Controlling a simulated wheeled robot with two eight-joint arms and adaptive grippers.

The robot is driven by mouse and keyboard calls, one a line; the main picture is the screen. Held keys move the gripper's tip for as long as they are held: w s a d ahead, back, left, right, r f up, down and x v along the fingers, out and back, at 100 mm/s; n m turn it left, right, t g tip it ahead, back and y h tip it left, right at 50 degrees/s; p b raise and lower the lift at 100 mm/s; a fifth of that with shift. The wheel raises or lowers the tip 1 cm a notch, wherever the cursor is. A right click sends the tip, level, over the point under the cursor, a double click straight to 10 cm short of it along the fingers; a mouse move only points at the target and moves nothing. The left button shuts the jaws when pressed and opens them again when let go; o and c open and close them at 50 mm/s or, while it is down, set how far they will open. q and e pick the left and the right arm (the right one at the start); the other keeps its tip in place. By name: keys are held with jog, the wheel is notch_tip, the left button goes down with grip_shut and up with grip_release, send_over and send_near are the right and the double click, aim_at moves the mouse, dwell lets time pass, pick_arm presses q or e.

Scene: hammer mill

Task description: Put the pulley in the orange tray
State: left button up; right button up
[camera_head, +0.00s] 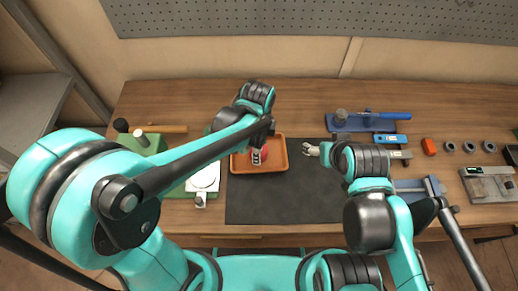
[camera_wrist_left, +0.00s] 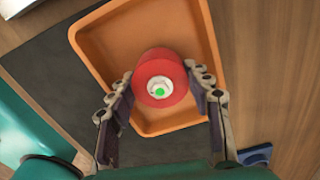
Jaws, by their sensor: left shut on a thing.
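The red pulley (camera_wrist_left: 160,78), with a pale hub and a green dot at its centre, sits between the fingers of my left gripper (camera_wrist_left: 163,98). That gripper is shut on it. The orange tray (camera_wrist_left: 88,38) lies beneath the pulley in the left wrist view. In the head view my left gripper (camera_head: 257,156) is over the tray (camera_head: 281,167), and a bit of red shows beside its fingers. I cannot tell whether the pulley touches the tray floor. My right gripper (camera_head: 312,149) is over the mat, to the right of the tray; its finger state is unclear.
The tray stands at the left edge of a dark mat (camera_head: 280,208) on a wooden bench.

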pick_arm(q)
jog(key=shift+f, duration=0.2)
jog(key=o, duration=1.5)
jog(key=shift+r, duration=0.15)
jog(key=shift+r, duration=0.3)
notch_tip(320, 180, up, 12)
jog(key=p, duration=0.4)
jog(key=shift+f, duration=0.2)
